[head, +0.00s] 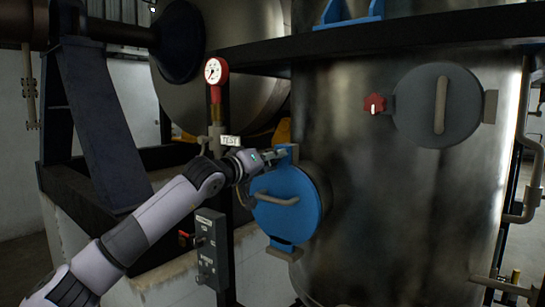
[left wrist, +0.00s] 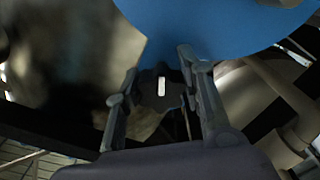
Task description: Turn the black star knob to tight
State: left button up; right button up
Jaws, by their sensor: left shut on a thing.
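The black star knob (left wrist: 162,92) with a white mark shows in the left wrist view, between the two fingers of my left gripper (left wrist: 155,78). It sits at the edge of the blue round hatch cover (left wrist: 215,25). In the head view my left gripper (head: 273,156) reaches the top of the blue hatch cover (head: 290,208) and is shut on the knob. The knob itself is mostly hidden there by the gripper. My right gripper is not in view.
A grey hatch (head: 418,105) with a red knob (head: 375,103) sits higher on the metal tank (head: 385,200). A red gauge (head: 215,71) and a TEST tag (head: 231,141) stand close above my left arm. A grey control box (head: 211,250) stands below the arm.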

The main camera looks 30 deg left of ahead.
pick_arm(q)
jog(key=shift+f+m+p, duration=0.1)
jog(key=shift+m+p, duration=0.65)
jog(key=shift+m, duration=1.55)
jog(key=shift+a, duration=0.1)
jog(key=o, duration=1.2)
jog(key=shift+c, duration=0.2)
jog(key=shift+s, duration=0.25)
jog(key=s, duration=1.1)
jog(key=shift+s+a, duration=0.25)
jog(key=shift+a, duration=0.2)
